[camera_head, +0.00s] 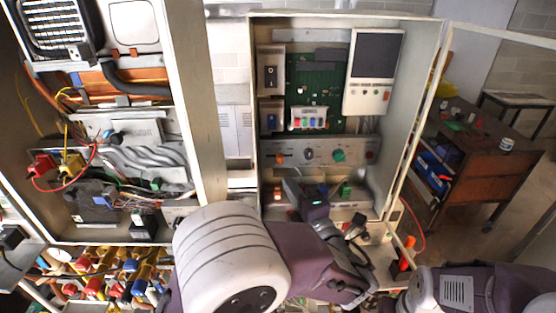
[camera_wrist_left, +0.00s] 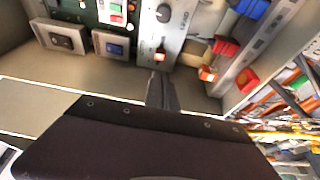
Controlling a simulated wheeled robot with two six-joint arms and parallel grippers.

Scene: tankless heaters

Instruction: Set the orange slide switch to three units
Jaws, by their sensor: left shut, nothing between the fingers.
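The orange slide switch (camera_head: 281,159) sits at the left end of the grey control strip (camera_head: 322,150) inside the open cabinet. In the left wrist view the switch (camera_wrist_left: 160,56) shows just beyond my fingertips, below a dark knob (camera_wrist_left: 163,13). My left gripper (camera_head: 290,185) is just below the strip in the head view. Its dark fingers (camera_wrist_left: 159,76) are shut and empty, pointing at the switch, and seem slightly apart from it. The switch's scale is too small to read.
A green knob (camera_head: 338,156) is on the same strip. The cabinet's side walls and open door (camera_head: 415,120) bound the space. A wooden cart (camera_head: 470,165) stands to the right.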

